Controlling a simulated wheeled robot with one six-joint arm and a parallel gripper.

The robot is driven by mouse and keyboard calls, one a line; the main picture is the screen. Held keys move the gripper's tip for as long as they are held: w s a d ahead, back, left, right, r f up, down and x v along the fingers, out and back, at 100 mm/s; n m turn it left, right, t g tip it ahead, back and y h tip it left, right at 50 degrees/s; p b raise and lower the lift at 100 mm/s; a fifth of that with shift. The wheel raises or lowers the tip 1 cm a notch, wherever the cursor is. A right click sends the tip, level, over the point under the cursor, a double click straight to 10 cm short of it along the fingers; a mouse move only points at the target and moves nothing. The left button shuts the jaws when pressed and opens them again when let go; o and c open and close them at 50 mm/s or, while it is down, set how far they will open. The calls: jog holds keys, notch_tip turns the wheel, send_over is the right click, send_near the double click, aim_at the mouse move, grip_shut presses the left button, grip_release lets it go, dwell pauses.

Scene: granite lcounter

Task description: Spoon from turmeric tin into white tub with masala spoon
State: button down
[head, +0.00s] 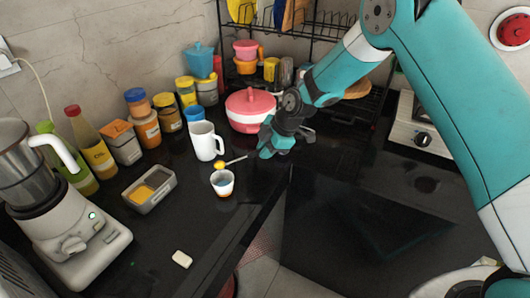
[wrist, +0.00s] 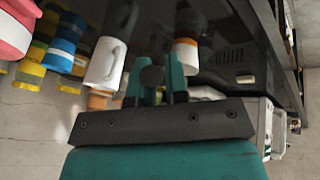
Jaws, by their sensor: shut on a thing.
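My gripper (head: 268,148) is shut on the masala spoon (head: 236,160), whose thin handle points left. The spoon's bowl carries a heap of yellow powder and shows just behind the rim of the small white tub (head: 222,190); I cannot tell its height. The tub stands upright on the counter, with an orange-brown band at its base. The turmeric tin (head: 161,199) is a grey open box with yellow powder inside, left of the tub. In the wrist view my gripper's fingers (wrist: 162,85) show, and the white tub (wrist: 187,52) is beyond them; the spoon is not clear there.
A white mug (head: 204,142) stands close behind the spoon. A pink-lidded pot (head: 250,108) is behind my gripper. Jars and bottles line the wall, and a mixer grinder (head: 75,235) stands at left. A small white block (head: 182,259) lies near the front edge.

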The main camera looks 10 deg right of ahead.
jog(key=t+b, duration=0.2)
jog(key=b, duration=0.3)
jog(key=s+n+t+y+b, duration=0.1)
jog(key=t+b, duration=0.1)
jog(key=b, duration=0.3)
jog(key=s+t+b, duration=0.1)
jog(key=t+b, duration=0.1)
jog(key=b, duration=0.3)
jog(key=shift+d+f+n+b, duration=0.1)
jog(key=shift+d+n+b, duration=0.05)
jog(key=shift+n+b, duration=0.2)
jog(key=t+b, duration=0.1)
jog(key=b, duration=0.1)
jog(key=t+b, duration=0.1)
jog(key=b, duration=0.2)
jog(key=shift+s+f+n+y, duration=0.1)
jog(key=shift+s+n+y, duration=0.15)
jog(key=shift+y, duration=0.15)
jog(key=t+b, duration=0.1)
jog(key=b, duration=0.4)
jog(key=t+b, duration=0.1)
jog(key=b, duration=0.3)
jog(key=shift+s+f+n+t+y+b, duration=0.1)
jog(key=shift+s+n+t+y+b, duration=0.2)
jog(key=shift+n+y+b, duration=0.1)
